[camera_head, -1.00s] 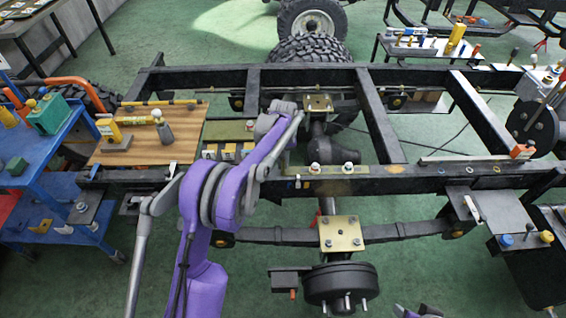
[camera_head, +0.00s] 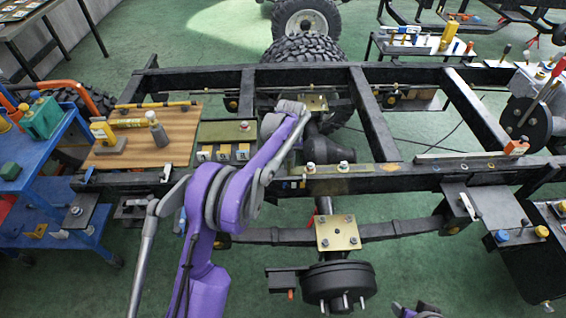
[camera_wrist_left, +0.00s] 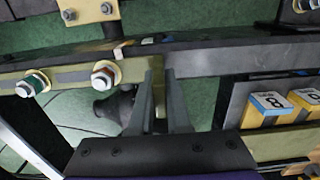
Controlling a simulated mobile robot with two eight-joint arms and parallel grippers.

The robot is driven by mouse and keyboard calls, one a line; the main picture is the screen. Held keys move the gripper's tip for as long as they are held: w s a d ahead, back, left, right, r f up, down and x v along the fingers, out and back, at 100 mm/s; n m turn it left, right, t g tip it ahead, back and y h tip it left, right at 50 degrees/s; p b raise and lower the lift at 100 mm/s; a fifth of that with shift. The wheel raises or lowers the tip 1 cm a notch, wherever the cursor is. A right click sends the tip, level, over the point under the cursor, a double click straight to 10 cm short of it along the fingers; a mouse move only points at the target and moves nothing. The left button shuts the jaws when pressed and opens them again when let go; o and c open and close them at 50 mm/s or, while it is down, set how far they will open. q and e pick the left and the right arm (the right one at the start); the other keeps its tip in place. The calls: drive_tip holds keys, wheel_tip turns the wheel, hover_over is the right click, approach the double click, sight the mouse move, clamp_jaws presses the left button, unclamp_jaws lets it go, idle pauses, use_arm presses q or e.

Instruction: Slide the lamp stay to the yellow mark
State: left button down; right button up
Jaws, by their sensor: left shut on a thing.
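The lamp stay (camera_head: 325,169) looks like an olive strip with two bolts, lying along the near rail of the chassis frame. In the left wrist view the strip (camera_wrist_left: 65,77) runs left from my gripper, with the two bolts through it. My left gripper (camera_wrist_left: 158,95) is shut on the strip's upright end. In the head view my purple arm hides the fingers and that end. A small yellow diamond mark (camera_head: 391,167) lies on the same rail, right of the stay. Only a bit of my right arm shows at the bottom edge; its gripper is out of view.
Several yellow numbered blocks (camera_head: 223,153) stand left of my arm; they also show in the left wrist view (camera_wrist_left: 270,103). A long grey bar (camera_head: 470,155) lies farther right on the rail, with an orange block (camera_head: 516,147) at its end.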

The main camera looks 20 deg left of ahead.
use_arm(q)
drive_tip(key=c, duration=0.9)
unclamp_jaws()
drive_tip(key=shift+s+a, duration=0.15)
drive_tip(key=shift+a, duration=0.05)
drive_tip(key=shift+r, duration=0.1)
wheel_tip(320, 180, up, 11)
drive_tip(key=shift+f+p, duration=0.15)
drive_tip(key=shift+p, duration=0.15)
